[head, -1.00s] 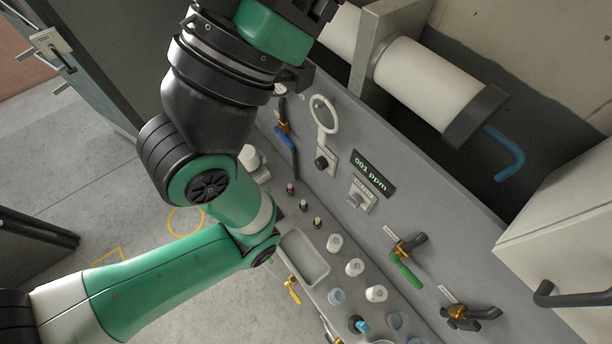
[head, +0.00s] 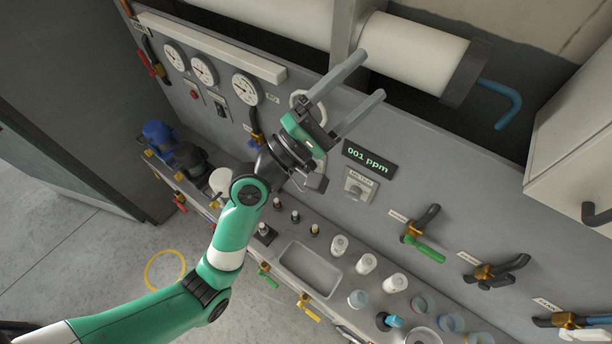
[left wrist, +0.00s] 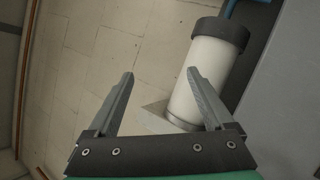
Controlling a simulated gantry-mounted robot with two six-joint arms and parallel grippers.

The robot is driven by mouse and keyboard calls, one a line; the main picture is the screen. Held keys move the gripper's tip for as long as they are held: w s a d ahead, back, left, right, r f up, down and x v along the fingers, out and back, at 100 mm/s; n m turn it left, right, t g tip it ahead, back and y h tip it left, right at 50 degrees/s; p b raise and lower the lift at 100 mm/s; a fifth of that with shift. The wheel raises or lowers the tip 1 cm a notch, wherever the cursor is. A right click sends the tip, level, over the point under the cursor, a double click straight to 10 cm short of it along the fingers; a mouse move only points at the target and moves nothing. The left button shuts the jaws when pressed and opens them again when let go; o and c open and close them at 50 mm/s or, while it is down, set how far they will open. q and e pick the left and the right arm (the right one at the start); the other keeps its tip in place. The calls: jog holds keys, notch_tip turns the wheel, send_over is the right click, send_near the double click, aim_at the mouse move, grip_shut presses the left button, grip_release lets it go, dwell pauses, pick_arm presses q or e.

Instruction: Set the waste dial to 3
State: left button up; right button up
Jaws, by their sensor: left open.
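A small grey square dial plate with a knob (head: 357,186) is on the grey panel just below the green "001 ppm" display (head: 369,158). Its label is too small to read, so I cannot tell whether it is the waste dial or where it points. My left gripper (head: 372,75) is open and empty, up and left of this dial, in front of the panel's upper part. A white ring (head: 305,100) is partly hidden behind it. In the left wrist view the open fingers (left wrist: 160,85) point toward a white cylinder and a pale wall. My right gripper is not in view.
Three round gauges (head: 203,70) are at the panel's upper left. Valves with green (head: 425,252) and black (head: 492,272) handles are at the right. White jars (head: 366,263) and a grey tray (head: 309,268) are on the ledge below. A white cylinder (head: 415,52) sits above.

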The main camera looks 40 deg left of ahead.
pick_arm(q)
jog(key=a+f+n+g+y+b, duration=0.1)
jog(key=a+f+n+y+b, duration=0.25)
jog(key=f, duration=0.85)
jog(key=a+f+n+g+y+b, duration=0.15)
jog(key=a+f+n, duration=0.25)
jog(key=f+n, duration=0.55)
jog(key=n+g+y+b, duration=0.3)
jog(key=n+y, duration=0.1)
send_near(306, 169)
jog(key=w, duration=0.2)
jog(key=w+b, duration=0.1)
jog(key=w, duration=0.2)
jog(key=w+a+b, duration=0.1)
jog(key=w, duration=0.2)
jog(key=shift+w+f, duration=0.2)
jog(key=shift+w, duration=0.05)
jog(key=shift+w+a+r, duration=0.1)
jog(key=shift+w, duration=0.35)
grip_shut()
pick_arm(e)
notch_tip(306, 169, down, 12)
